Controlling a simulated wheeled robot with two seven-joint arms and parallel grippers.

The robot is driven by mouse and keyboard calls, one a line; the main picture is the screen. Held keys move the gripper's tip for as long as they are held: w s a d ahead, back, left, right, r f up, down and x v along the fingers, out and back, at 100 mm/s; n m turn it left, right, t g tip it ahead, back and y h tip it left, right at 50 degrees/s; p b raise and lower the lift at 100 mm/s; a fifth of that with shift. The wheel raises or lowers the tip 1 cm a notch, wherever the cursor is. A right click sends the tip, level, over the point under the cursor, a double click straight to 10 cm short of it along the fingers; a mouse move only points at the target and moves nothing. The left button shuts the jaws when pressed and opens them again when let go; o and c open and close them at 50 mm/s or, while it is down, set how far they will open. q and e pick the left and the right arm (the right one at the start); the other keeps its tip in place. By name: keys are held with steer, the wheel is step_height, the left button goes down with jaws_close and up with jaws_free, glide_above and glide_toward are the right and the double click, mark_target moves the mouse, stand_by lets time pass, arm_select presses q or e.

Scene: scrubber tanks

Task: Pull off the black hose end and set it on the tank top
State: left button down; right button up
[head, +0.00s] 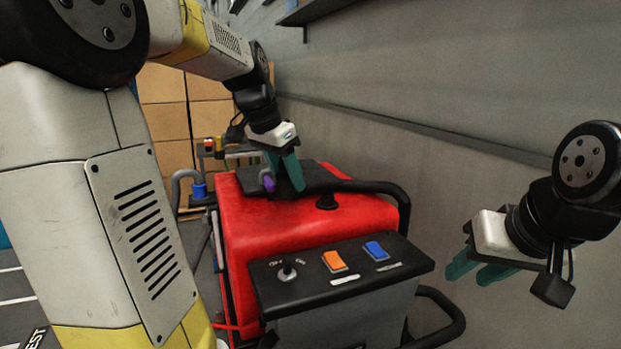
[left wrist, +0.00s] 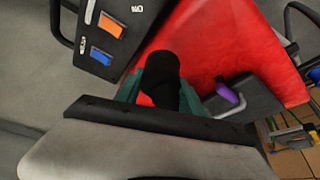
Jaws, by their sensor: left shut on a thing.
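The red tank (head: 290,235) stands in the middle of the head view, with a black plate on its far part. My left gripper (head: 284,186) reaches down over the tank top, close to that plate. In the left wrist view, its teal fingers (left wrist: 163,92) are shut on the black hose end (left wrist: 163,66), a round black piece seen over the red surface. In the head view the hose end is mostly hidden by the fingers; I cannot tell whether it touches the top. My right gripper (head: 480,269) is open and empty, right of the tank.
A purple piece (head: 268,181) sits close beside my left fingers. A black knob (head: 327,201) stands on the tank top. The control panel (head: 300,289) has orange and blue switches. A grey hose with a blue end (head: 198,190) is at left. The near red top is clear.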

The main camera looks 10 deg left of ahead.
arm_select(q)
steer(key=w+a, duration=0.1)
steer(key=a, duration=0.5)
steer(key=shift+w+a, duration=0.3)
steer(key=shift+w, duration=0.1)
steer(key=shift+f, duration=0.1)
stand_by(0.4)
steer(key=shift+f, duration=4.15)
steer(key=c, duration=0.6)
jaws_free()
steer(key=shift+c, duration=0.2)
steer(key=shift+o, duration=0.2)
steer(key=o, duration=0.4)
steer(key=shift+o, duration=0.2)
